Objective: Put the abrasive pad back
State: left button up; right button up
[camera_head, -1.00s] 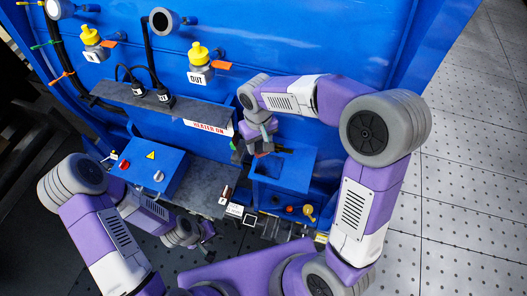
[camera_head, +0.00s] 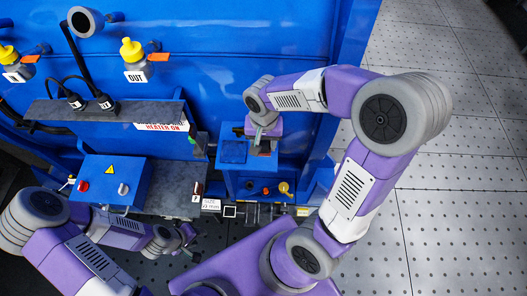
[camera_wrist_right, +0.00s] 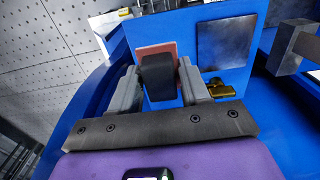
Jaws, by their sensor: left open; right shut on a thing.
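The abrasive pad (camera_wrist_right: 143,51) is a flat reddish-brown piece under a black block (camera_wrist_right: 158,75) in the right wrist view. My right gripper (camera_wrist_right: 158,88) is shut on the black block. In the head view the reddish pad (camera_head: 264,150) shows just below my right gripper (camera_head: 263,138), over the right part of a small blue stand (camera_head: 292,160). I cannot tell whether the pad touches the stand. A dark square (camera_head: 233,152) on the stand lies beside the pad; it also shows in the wrist view (camera_wrist_right: 226,50). My left gripper (camera_head: 187,240) is open and empty, low at the left.
A blue control box (camera_head: 115,178) with knobs stands on a grey plate (camera_head: 178,188) left of the stand. A red knob and a yellow-brass fitting (camera_head: 284,188) are on the stand's front. A grey shelf (camera_head: 105,111) with cables is behind. Open floor lies right.

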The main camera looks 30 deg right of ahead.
aim_at(264, 152)
notch_tip(264, 152, down, 4)
jog(key=shift+f, duration=0.5)
jog(key=shift+f+b, duration=0.1)
jog(key=shift+b, duration=0.3)
jog(key=o, duration=0.6)
jog(key=shift+f, duration=0.1)
jog(key=shift+c, duration=0.2)
jog(key=o, duration=0.5)
jog(key=shift+c, duration=0.2)
jog(key=shift+r, duration=0.2)
